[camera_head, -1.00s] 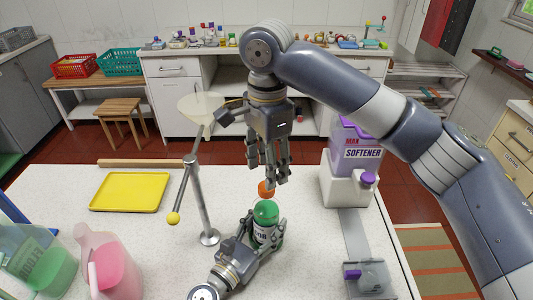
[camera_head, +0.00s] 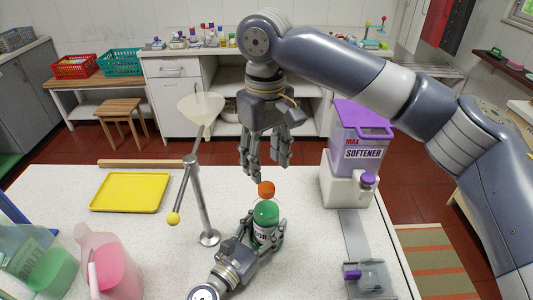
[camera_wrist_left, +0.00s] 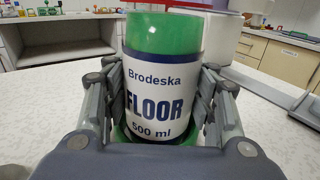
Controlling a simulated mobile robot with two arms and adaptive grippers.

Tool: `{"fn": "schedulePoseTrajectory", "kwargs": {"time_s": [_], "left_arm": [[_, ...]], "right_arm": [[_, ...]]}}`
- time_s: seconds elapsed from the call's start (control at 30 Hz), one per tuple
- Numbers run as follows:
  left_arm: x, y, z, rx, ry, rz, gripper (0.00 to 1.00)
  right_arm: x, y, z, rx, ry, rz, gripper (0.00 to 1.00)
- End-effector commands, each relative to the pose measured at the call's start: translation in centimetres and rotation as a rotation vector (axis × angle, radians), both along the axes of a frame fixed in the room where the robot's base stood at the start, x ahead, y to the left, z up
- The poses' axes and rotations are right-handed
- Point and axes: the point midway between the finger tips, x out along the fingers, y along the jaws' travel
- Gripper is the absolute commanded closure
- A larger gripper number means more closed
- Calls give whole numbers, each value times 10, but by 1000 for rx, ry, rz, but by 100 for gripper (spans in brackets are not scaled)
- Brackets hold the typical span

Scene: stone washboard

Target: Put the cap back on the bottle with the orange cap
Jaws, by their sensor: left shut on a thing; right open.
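The green bottle (camera_head: 265,212) stands upright on the speckled counter. Its label, in the left wrist view (camera_wrist_left: 160,85), reads Brodeska FLOOR 500 ml. The orange cap (camera_head: 266,189) sits on the bottle's top in the head view; whether it is screwed down I cannot tell. My left gripper (camera_head: 262,240) is shut around the bottle's lower body, with fingers on both sides. My right gripper (camera_head: 266,172) is open and empty, pointing down just above the cap.
A stand with a funnel (camera_head: 201,108) rises close left of the bottle. A yellow tray (camera_head: 130,192) lies further left. Pink (camera_head: 115,265) and green (camera_head: 40,265) containers stand front left. The purple softener container (camera_head: 357,140) sits on a white block to the right.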

Motion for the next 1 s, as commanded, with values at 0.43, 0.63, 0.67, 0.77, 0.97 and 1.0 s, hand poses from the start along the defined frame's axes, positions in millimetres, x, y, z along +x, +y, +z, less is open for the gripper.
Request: {"fn": "schedulePoseTrajectory", "kwargs": {"time_s": [0.43,0.63,0.67,0.77,0.97,1.0], "left_arm": [[0,0,-1,1,3,-1,100],[0,0,-1,1,3,-1,100],[0,0,-1,1,3,-1,100],[0,0,-1,1,3,-1,100],[0,0,-1,1,3,-1,100],[0,0,-1,1,3,-1,100]], "right_arm": [[1,-1,7,2,1,694,52],[1,-1,8,3,3,861,52],[1,-1,9,3,3,873,52],[1,-1,9,4,4,898,52],[1,-1,9,3,3,903,52],[1,-1,9,3,3,902,52]]}}
